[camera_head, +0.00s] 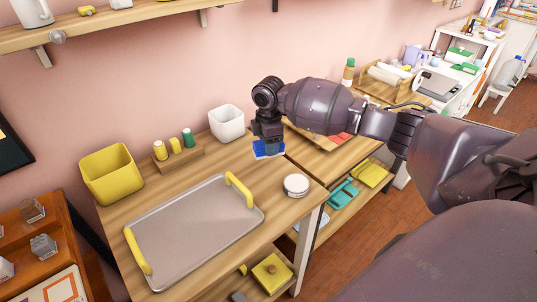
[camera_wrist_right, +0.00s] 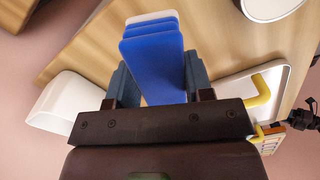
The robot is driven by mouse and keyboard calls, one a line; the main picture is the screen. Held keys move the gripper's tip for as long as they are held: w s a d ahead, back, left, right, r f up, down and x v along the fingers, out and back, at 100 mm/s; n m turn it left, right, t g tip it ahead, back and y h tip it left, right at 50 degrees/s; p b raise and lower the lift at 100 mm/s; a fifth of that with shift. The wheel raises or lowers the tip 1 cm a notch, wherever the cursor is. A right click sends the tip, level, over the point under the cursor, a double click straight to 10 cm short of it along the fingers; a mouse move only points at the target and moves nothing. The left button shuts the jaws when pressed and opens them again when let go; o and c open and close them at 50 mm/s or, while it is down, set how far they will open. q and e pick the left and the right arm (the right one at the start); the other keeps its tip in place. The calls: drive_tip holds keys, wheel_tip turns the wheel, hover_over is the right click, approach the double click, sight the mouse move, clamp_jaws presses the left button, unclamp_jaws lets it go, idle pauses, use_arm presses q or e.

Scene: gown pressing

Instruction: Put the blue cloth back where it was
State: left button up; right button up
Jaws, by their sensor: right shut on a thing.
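The blue cloth (camera_head: 268,150) is a small folded pad. My right gripper (camera_head: 268,138) points down in the head view, shut on it, near the right end of the wooden table. In the right wrist view the blue cloth (camera_wrist_right: 153,62) lies between the two fingers of my right gripper (camera_wrist_right: 157,85), with a pale strip at its far end. Whether the cloth touches the tabletop I cannot tell.
A white bin (camera_head: 226,122) stands behind the cloth and a round white jar (camera_head: 296,185) in front. A grey tray (camera_head: 190,235) with yellow handles is to the left. Folded teal (camera_head: 343,194) and yellow (camera_head: 370,173) cloths lie on a lower shelf at right.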

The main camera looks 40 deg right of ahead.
wheel_tip(320, 180, down, 4)
drive_tip(key=shift+f+b, duration=0.1)
drive_tip(key=shift+b, duration=0.2)
drive_tip(key=shift+f, duration=0.15)
drive_tip(key=o, duration=1)
wheel_tip(320, 180, up, 12)
drive_tip(key=shift+r+p, duration=0.2)
drive_tip(key=shift+p, duration=0.8)
drive_tip(key=shift+f, duration=0.1)
